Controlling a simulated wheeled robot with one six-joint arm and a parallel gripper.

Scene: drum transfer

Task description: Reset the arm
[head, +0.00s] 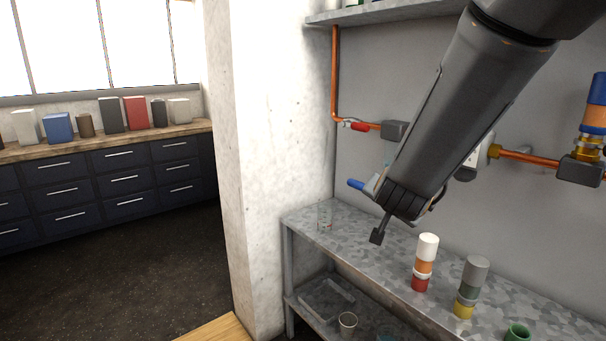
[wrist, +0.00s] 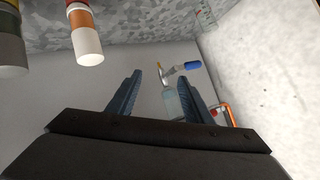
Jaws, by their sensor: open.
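My gripper (head: 379,234) hangs at the end of my arm above the metal bench (head: 375,232) in the head view. In the wrist view my gripper (wrist: 168,76) is open, its two dark fingers apart. I see nothing held between them. A tap with a blue handle (wrist: 194,65) shows beyond the fingers, near the wall. The blue handle (head: 356,184) also shows beside my gripper in the head view; I cannot tell whether they touch.
A white, orange and red stack (head: 425,262) and a grey, green and yellow stack (head: 471,287) stand on the bench, with a green cup (head: 517,334) nearer. A clear beaker (head: 325,215) stands at the bench's left end. Copper pipes (head: 530,157) run along the wall.

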